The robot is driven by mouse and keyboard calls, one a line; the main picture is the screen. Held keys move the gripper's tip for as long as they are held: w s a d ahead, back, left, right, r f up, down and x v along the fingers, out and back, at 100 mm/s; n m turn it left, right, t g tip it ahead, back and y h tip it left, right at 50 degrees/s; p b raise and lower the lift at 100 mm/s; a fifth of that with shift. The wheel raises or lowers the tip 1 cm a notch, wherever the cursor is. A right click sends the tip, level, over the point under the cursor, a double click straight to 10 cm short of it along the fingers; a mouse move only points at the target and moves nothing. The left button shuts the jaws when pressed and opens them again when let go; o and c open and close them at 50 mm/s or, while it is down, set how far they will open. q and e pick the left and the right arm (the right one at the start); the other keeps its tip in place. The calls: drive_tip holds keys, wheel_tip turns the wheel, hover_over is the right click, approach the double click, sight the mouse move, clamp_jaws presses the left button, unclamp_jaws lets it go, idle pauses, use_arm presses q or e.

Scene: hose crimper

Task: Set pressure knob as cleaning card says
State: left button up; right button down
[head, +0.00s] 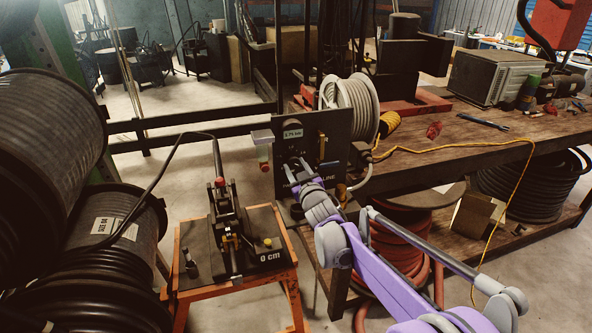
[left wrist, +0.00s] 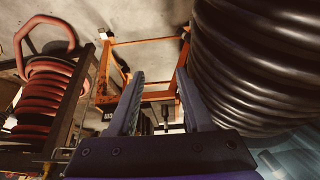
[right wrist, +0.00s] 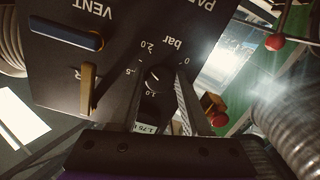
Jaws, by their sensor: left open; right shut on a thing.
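The dark control panel (head: 313,130) stands beside the bench; its small display (head: 293,133) seems to read 0.75 bar. My right gripper (head: 297,165) is at the panel's lower front. In the right wrist view the black pressure knob (right wrist: 153,77) sits between my right gripper's fingers (right wrist: 161,73), which are shut on it. A scale marked up to 2.0 bar surrounds it, upside down in this view. The display (right wrist: 147,126) is partly hidden there. My left gripper (left wrist: 160,80) is open and empty, seen only in its wrist view. I cannot make out a cleaning card.
A blue lever (right wrist: 65,33) marked VENT and a yellow lever (right wrist: 88,88) are close to my right gripper. An orange stand (head: 240,283) holds a machine. Black hose reels (head: 50,130) fill the left; the wooden bench (head: 450,135) is at right.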

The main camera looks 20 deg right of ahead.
drive_tip(key=shift+m+b, duration=0.3)
drive_tip(key=shift+m, duration=1.2)
drive_tip(key=shift+c, duration=1.9)
unclamp_jaws()
drive_tip(key=s, duration=1.1)
drive_tip(key=shift+d, duration=0.15)
